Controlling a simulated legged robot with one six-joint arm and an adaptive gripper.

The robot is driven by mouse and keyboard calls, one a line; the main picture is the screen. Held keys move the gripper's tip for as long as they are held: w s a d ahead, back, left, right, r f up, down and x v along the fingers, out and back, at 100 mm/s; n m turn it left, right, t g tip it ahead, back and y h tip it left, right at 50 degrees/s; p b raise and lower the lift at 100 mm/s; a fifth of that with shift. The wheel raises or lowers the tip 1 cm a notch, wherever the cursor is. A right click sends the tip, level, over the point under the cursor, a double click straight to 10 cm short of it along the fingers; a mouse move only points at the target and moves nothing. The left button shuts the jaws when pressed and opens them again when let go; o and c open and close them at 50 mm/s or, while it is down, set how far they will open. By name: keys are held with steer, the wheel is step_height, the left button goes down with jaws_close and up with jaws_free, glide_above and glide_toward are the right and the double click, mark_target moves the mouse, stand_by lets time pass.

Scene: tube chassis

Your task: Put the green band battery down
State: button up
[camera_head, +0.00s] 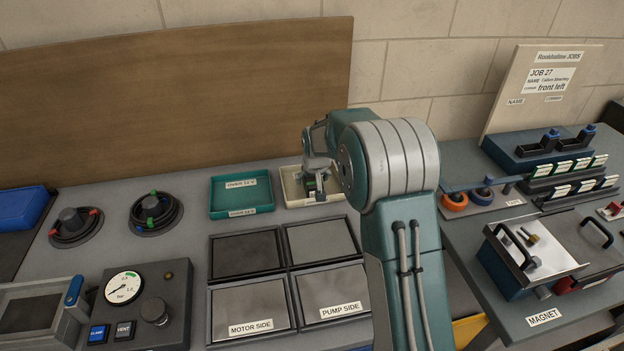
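My gripper (318,181) reaches down over the cream tray (289,199) at the back middle of the bench. A small dark thing with a green patch (311,186) shows at the fingers, low in the tray; it looks like the green band battery. The fingers and my arm hide most of it. I cannot tell whether the fingers grip it or whether it touches the tray floor. The teal tray (241,213) beside it on the left is empty and has white labels.
Several dark square pads (246,255) lie in front of the trays, two labelled MOTOR SIDE and PUMP SIDE. A gauge box (150,305) and round knobs (155,212) stand left. A bench (460,235) with racks is right. A brown board (180,100) stands behind.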

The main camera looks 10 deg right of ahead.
stand_by(0.3)
steer(key=s+f+v, duration=0.1)
steer(key=s+v, duration=0.1)
steer(key=v, duration=0.8)
steer(key=s+f+v, duration=0.1)
steer(key=s+v, duration=0.2)
steer(key=v, duration=0.8)
steer(key=s+t, duration=0.1)
steer(key=s, duration=2.6)
steer(key=shift+r, duration=0.4)
